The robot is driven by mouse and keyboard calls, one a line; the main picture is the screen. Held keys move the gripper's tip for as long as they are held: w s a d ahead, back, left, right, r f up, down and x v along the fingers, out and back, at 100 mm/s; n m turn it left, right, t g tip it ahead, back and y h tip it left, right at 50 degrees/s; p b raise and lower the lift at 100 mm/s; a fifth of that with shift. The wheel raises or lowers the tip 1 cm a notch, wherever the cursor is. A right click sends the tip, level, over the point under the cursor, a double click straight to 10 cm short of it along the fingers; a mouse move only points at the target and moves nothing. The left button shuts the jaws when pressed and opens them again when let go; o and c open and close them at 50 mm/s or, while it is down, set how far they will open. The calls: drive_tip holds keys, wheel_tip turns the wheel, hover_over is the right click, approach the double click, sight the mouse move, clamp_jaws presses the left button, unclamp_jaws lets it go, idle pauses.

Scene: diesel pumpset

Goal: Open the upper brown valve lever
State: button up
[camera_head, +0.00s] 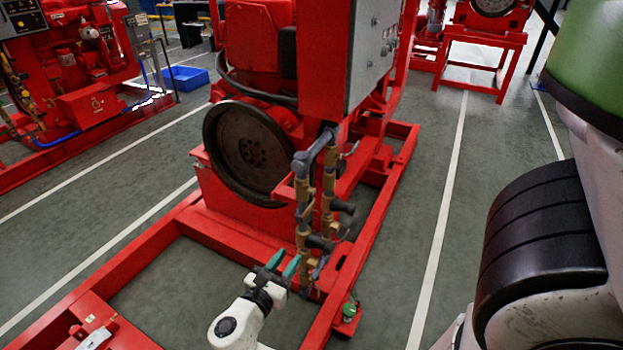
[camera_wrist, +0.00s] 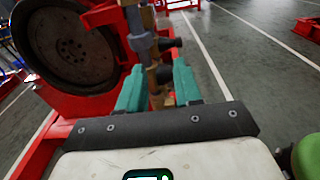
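The brown valve pipework (camera_head: 302,191) stands upright on the red pumpset frame, with grey pipe sections and brass-brown bodies. Dark cylindrical parts stick out to its right, one higher (camera_head: 342,207) and one lower (camera_head: 320,243). I cannot clearly tell which small part is the upper valve lever. My gripper (camera_head: 281,262) has teal fingers, spread apart just left of and in front of the lower pipework. In the wrist view my gripper (camera_wrist: 159,82) is open, with the pipework (camera_wrist: 143,45) seen between and beyond the fingers. Nothing is visibly held; the lower pipework is partly hidden.
A large dark flywheel (camera_head: 247,152) is left of the pipework. A red base rail (camera_head: 345,275) runs along the right, with a small green-topped fitting (camera_head: 349,310) beside it. Grey floor is clear to the right. A blue bin (camera_head: 185,78) sits at the back left.

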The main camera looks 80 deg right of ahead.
drive_tip(key=p, duration=0.4)
approach(311, 205)
drive_tip(key=x, duration=1)
drive_tip(key=shift+p, duration=0.4)
drive_tip(key=shift+c, duration=0.4)
drive_tip(key=shift+f, duration=0.1)
clamp_jaws()
